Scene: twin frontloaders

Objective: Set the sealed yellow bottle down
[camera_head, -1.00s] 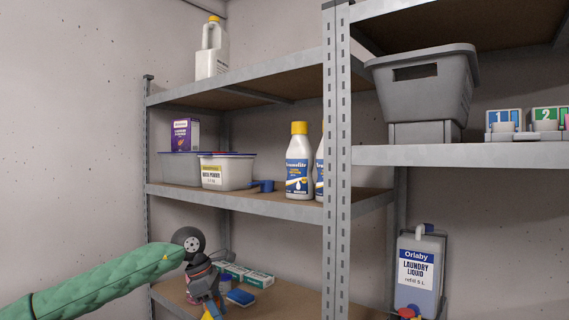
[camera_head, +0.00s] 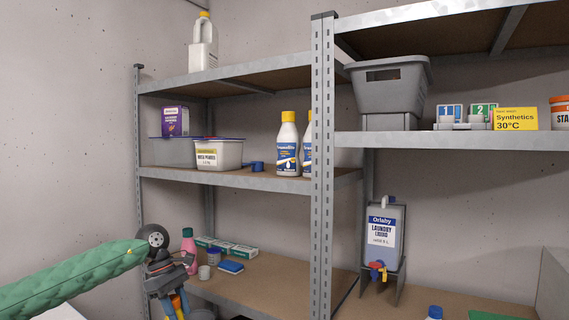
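A white bottle with a yellow cap and blue label (camera_head: 287,145) stands upright on the middle shelf of the left rack. A second similar bottle (camera_head: 307,155) is partly hidden behind the rack post. My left arm comes in from the left, and its gripper (camera_head: 172,300) points down in front of the lower shelf. Blue and yellow-orange parts show at its lower end. I cannot tell whether they are its fingers or a held thing. Its opening is not clear. My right gripper is out of view.
The lower shelf (camera_head: 262,277) holds a pink bottle (camera_head: 189,244), a cup (camera_head: 204,272), a blue sponge (camera_head: 230,267) and small boxes (camera_head: 238,250), with bare board in front. A laundry liquid container (camera_head: 383,238) stands right of the rack post (camera_head: 321,200).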

